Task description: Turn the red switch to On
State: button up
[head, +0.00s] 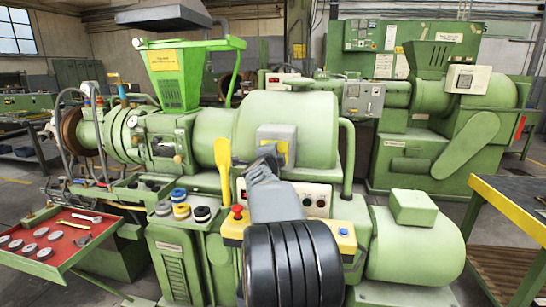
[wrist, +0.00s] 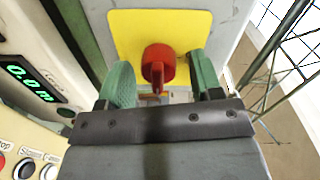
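The red switch (wrist: 158,62) is a round knob with a narrow grip pointing down in the wrist view. It sits on a yellow plate (wrist: 130,30) on a grey box (head: 272,132). My gripper (wrist: 160,66) is open, with one green finger on each side of the switch. A gap shows between each finger and the knob, and nothing is held. In the head view my gripper (head: 268,153) is in front of the box and hides the switch. No On or Off lettering is readable.
A green digital display (wrist: 32,82) and a panel with push buttons (wrist: 36,168) lie left in the wrist view. A yellow lever (head: 223,158) and a red emergency button (head: 237,211) stand left of my arm. A curved green pipe (head: 348,160) stands to the right.

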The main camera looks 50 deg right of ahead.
jog(key=v, duration=1.4)
jog(key=shift+p, duration=0.4)
jog(key=shift+w, duration=0.15)
